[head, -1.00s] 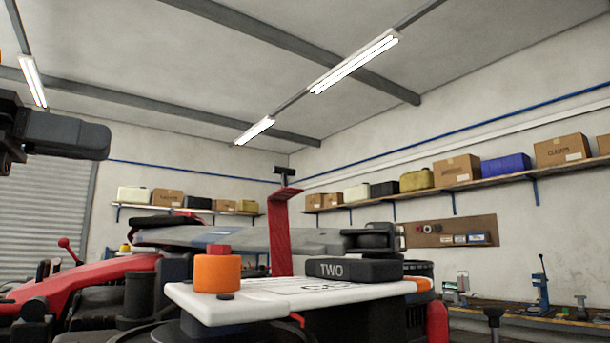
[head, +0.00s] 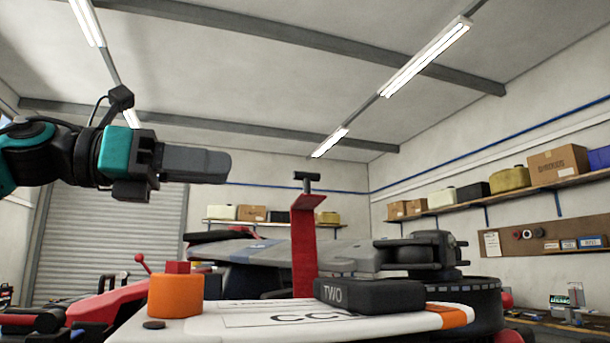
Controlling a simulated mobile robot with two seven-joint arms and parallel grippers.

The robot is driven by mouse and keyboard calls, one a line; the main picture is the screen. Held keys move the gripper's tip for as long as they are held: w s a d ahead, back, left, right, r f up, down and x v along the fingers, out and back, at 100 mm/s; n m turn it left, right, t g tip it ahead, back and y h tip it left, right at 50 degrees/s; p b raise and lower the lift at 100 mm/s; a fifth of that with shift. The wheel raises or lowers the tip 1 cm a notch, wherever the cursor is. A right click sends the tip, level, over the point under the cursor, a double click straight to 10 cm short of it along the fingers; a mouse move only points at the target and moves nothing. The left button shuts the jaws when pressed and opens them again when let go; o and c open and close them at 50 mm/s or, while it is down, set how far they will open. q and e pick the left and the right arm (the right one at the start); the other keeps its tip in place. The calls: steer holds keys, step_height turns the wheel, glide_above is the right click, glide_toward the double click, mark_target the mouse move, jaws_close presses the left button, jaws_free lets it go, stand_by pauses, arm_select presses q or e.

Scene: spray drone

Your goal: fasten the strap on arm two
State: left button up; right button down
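In the head view, the red strap (head: 304,245) stands upright against the folded grey drone arm (head: 262,250). A dark T-shaped piece (head: 308,178) is at its top. A black block marked TWO (head: 370,294) sits on the white panel just right of the strap's lower end. How the strap's foot is attached is hidden behind the panel and block. My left gripper (head: 222,166) comes in from the left, well above the drone and left of the strap's top, touching nothing. It is seen side-on, so the gap between its fingers does not show. My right gripper is out of view.
An orange cylinder (head: 175,295) stands on the white panel (head: 240,325) at the front left. Red and black machine parts (head: 115,302) lie at the left. A shelf of boxes (head: 557,162) and a pegboard (head: 540,243) are on the right wall. Air above the drone is clear.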

mark_target(297, 176)
arm_select(q)
steer(key=p+x, duration=0.2)
steer(key=x, duration=0.9)
steer(key=shift+w+d, duration=0.1)
steer(key=shift+d, duration=0.25)
jaws_close()
